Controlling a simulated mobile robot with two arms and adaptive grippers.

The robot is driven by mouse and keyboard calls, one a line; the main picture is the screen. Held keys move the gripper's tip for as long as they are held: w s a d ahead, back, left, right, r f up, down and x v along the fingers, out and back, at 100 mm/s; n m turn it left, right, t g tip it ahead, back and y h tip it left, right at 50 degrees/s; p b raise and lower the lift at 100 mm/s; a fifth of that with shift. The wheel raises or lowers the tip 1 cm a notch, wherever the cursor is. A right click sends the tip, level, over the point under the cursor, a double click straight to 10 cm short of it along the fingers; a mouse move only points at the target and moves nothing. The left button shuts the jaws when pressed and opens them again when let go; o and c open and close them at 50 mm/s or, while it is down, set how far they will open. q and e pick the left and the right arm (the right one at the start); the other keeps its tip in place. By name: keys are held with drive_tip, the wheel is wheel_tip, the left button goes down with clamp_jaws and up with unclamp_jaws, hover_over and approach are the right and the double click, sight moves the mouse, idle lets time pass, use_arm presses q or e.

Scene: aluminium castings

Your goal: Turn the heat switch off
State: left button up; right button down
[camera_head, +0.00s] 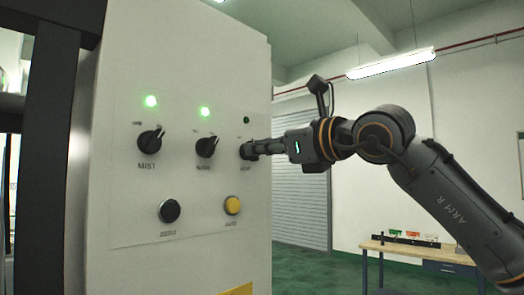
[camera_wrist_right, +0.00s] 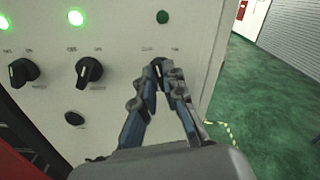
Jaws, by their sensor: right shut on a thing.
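The heat switch (camera_head: 244,151) is a black rotary knob at the right of a row on the white control panel (camera_head: 130,215). My right gripper (camera_head: 252,149) reaches it from the right and is shut on it. In the right wrist view the fingertips (camera_wrist_right: 158,72) close around the heat switch (camera_wrist_right: 158,66), covering most of it. The lamp above it (camera_head: 246,120) is dark green and unlit; this lamp also shows in the wrist view (camera_wrist_right: 162,17). My left gripper is not in view.
The mist knob (camera_head: 150,141) and a middle knob (camera_head: 206,147) sit left, each under a lit green lamp. Below are a black button (camera_head: 169,211) and a yellow button (camera_head: 232,205). A workbench (camera_head: 420,255) stands behind at right. Green floor (camera_wrist_right: 262,95) is open beside the cabinet.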

drive_tip(key=shift+n, duration=1.1)
drive_tip(key=c, duration=1.4)
unclamp_jaws()
drive_tip(key=v, duration=1.2)
